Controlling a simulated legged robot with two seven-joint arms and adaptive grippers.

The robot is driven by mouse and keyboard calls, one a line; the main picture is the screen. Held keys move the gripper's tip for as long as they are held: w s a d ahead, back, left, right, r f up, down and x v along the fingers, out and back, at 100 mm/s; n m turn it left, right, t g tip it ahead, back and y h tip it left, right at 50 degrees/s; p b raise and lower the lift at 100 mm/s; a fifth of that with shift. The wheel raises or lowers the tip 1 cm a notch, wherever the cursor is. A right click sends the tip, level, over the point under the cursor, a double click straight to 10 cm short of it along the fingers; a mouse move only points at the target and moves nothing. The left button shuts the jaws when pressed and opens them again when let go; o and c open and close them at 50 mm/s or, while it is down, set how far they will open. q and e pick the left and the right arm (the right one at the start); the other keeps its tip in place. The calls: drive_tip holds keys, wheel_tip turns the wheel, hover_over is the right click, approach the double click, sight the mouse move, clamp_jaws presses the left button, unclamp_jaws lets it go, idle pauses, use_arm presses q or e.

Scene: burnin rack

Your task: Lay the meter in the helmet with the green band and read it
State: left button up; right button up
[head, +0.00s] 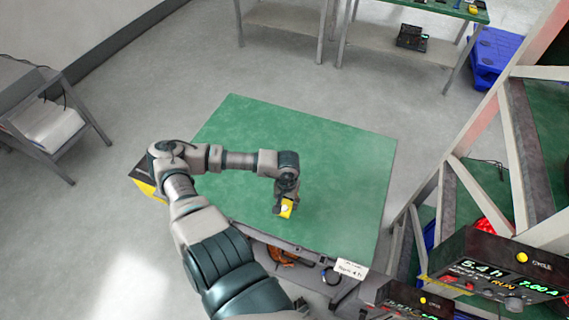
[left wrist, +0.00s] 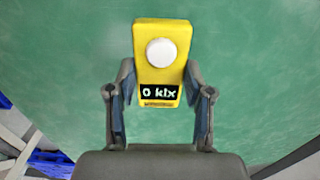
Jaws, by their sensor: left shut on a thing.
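The meter (left wrist: 161,72) is a yellow block with a white round dome and a dark display reading "0 klx" in the left wrist view. My left gripper (left wrist: 158,88) is shut on it, one finger on each side. In the head view the meter (head: 287,208) shows as a small yellow piece under my left gripper (head: 286,200), over the green table top (head: 340,150). I cannot tell how high it is above the table. No helmet with a green band can be made out. My right gripper is not in view.
The table top around my gripper is clear. Orange items (head: 280,256) lie below the front edge. A metal rack with lit units (head: 500,277) stands at the right. A grey stand (head: 45,125) is at the left.

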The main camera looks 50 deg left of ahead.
use_arm(q)
drive_tip(key=w+a, duration=0.3)
drive_tip(key=a, duration=0.1)
drive_tip(key=w+a+f, duration=0.1)
drive_tip(key=w+a, duration=0.2)
drive_tip(key=a, duration=0.2)
drive_tip(key=w+a, duration=0.3)
drive_tip(key=a, duration=0.1)
drive_tip(key=shift+w+a+f, duration=0.1)
drive_tip(key=shift+a+f, duration=0.05)
drive_tip(key=shift+f, duration=0.5)
wheel_tip(320, 180, down, 3)
drive_tip(key=shift+r, duration=0.15)
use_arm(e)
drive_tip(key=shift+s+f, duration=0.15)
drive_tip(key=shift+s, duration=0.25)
use_arm(q)
drive_tip(key=o, duration=1.2)
drive_tip(key=shift+c, duration=0.2)
drive_tip(key=shift+o, duration=0.7)
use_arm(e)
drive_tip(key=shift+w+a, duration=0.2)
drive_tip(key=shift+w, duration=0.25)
